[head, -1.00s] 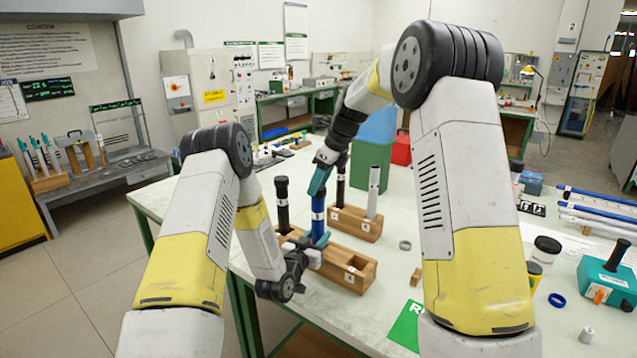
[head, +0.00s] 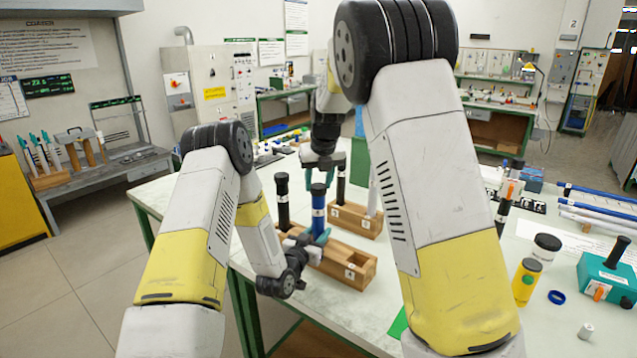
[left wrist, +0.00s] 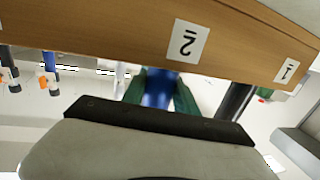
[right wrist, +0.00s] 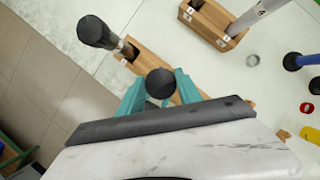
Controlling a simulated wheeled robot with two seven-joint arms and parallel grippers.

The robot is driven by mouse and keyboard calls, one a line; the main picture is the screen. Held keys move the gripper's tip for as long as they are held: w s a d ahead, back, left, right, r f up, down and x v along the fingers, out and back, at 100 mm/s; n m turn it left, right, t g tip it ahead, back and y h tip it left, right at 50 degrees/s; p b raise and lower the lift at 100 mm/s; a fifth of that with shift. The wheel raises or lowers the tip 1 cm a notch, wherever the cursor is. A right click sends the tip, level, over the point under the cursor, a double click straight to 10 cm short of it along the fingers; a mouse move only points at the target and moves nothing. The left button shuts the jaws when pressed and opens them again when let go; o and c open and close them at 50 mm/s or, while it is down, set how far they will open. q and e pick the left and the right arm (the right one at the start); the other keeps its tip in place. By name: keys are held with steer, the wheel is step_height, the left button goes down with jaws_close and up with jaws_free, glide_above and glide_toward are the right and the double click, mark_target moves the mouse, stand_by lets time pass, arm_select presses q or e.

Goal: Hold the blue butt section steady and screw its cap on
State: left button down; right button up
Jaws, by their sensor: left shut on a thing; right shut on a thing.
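The blue butt section (head: 318,207) stands upright in the front wooden rack (head: 335,267). My left gripper (head: 314,239) is shut on its lower part, just above the rack. In the left wrist view the blue section (left wrist: 158,88) shows between the green fingers, behind the rack's numbered face. My right gripper (head: 322,176) points down over the section's top. In the right wrist view its teal fingers are shut on a round black cap (right wrist: 160,83). The cap appears in line with the section; whether its thread is engaged cannot be seen.
A black-topped dark rod (head: 282,200) stands beside the blue section in the same rack. The rack's right end is empty. A second wooden rack (head: 352,220) behind holds a dark rod and a silver rod. A yellow bottle (head: 525,283) and teal box (head: 610,276) stand at right.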

steer(key=o, duration=1.3)
steer(key=shift+r, duration=2.3)
steer(key=shift+c, duration=0.3)
